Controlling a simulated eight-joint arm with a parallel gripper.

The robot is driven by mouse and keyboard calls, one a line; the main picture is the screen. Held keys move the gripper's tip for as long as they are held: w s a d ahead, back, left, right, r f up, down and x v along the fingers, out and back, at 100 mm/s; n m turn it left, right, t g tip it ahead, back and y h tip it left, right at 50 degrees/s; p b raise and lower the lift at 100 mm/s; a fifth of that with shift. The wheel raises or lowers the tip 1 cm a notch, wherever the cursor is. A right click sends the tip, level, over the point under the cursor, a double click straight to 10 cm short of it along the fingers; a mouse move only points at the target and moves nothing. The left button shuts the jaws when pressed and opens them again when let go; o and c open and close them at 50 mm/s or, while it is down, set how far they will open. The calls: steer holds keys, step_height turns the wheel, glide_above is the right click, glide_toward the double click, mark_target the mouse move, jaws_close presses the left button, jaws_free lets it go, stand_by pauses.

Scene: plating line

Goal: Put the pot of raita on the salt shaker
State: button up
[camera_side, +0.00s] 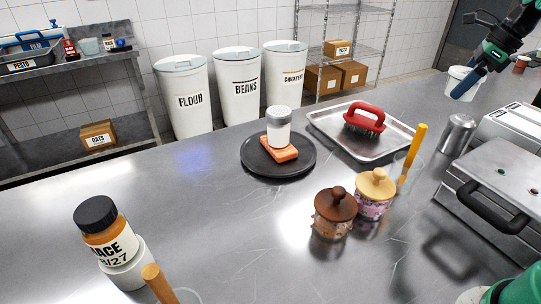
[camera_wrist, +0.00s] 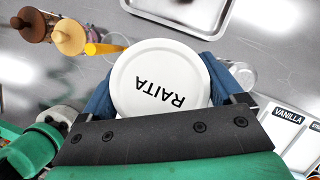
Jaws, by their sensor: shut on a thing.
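The pot of raita (camera_side: 457,76) is a white tub at the upper right of the side view. In the wrist view its white lid (camera_wrist: 160,70) reads RAITA and fills the middle. My gripper (camera_side: 467,88) has its blue fingers shut on the pot, one on each side in the wrist view (camera_wrist: 162,88). A small shaker with a white top and white contents (camera_side: 279,128), which looks like the salt shaker, stands upright on an orange slab (camera_side: 279,150) on a black plate (camera_side: 251,163). A grey metal cylinder (camera_side: 458,134) stands nearer the pot.
A metal tray (camera_side: 340,133) with a red-handled brush (camera_side: 365,117) lies between plate and pot. Brown (camera_side: 334,213) and pink (camera_side: 374,194) lidded jars and a yellow handle (camera_side: 413,150) stand in front. A metal appliance (camera_side: 500,180) is at right.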

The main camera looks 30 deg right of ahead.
mark_target(464, 117)
steer(key=w+d+m+h, duration=0.25)
steer(key=d+m, duration=0.55)
steer(key=d, duration=0.5)
steer(key=shift+t+h, duration=0.25)
steer(key=shift+t, duration=0.15)
steer(key=shift+s+d+f, duration=0.1)
steer(key=shift+d+f, duration=0.1)
steer(key=shift+f, duration=1.3)
steer(key=shift+s+d+f, duration=0.1)
steer(key=shift+d+f, duration=0.05)
steer(key=shift+f, duration=1.4)
steer(key=shift+s+d+f, duration=0.1)
steer(key=shift+d+f, duration=0.1)
steer(key=shift+f, duration=1.3)
steer(key=shift+f, duration=0.1)
steer(key=o, duration=1)
steer(key=shift+o, duration=0.2)
